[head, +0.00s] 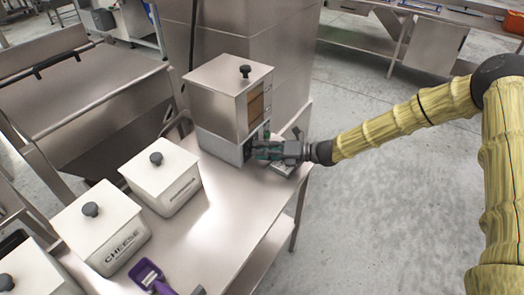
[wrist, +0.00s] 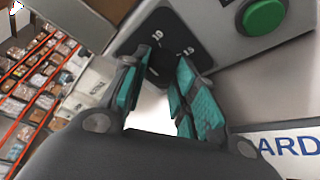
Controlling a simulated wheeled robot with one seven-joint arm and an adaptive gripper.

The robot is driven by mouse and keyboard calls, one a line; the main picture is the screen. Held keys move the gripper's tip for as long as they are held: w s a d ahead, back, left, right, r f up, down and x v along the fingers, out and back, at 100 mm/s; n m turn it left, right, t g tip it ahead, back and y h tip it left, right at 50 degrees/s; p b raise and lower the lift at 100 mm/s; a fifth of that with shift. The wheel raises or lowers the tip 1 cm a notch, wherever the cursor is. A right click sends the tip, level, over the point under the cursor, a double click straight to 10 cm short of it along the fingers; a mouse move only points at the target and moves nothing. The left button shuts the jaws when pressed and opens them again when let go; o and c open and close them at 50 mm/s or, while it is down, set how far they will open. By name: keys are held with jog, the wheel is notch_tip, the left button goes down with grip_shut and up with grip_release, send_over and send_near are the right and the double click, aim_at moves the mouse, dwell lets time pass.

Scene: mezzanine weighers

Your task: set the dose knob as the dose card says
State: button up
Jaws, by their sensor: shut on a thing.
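The steel dispenser (head: 215,95) with a black lid handle stands at the table's far right corner. My gripper (head: 258,150) reaches its lower right side from the right. I cannot make out a readable dose card in either view.
A green button (wrist: 264,16) sits close beside the dial plate. A white label (wrist: 290,144) shows the letters ARD. White lidded bins, one marked CHEESE (head: 104,232), and a purple-handled scoop (head: 150,276) stand on the steel table (head: 215,215). Open floor lies to the right.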

jog(key=o, duration=1)
jog(key=shift+r+n+h, duration=0.1)
jog(key=shift+n+h, duration=0.4)
jog(key=shift+n, duration=0.5)
jog(key=shift+s+n+t+h, duration=0.1)
jog(key=shift+n+t+h, duration=0.55)
jog(key=shift+n, duration=0.75)
jog(key=shift+s+a+n+t+h, duration=0.15)
jog(key=shift+n+t+h, duration=0.75)
jog(key=shift+n, duration=0.8)
jog(key=shift+n+t, duration=0.25)
jog(key=shift+n, duration=0.15)
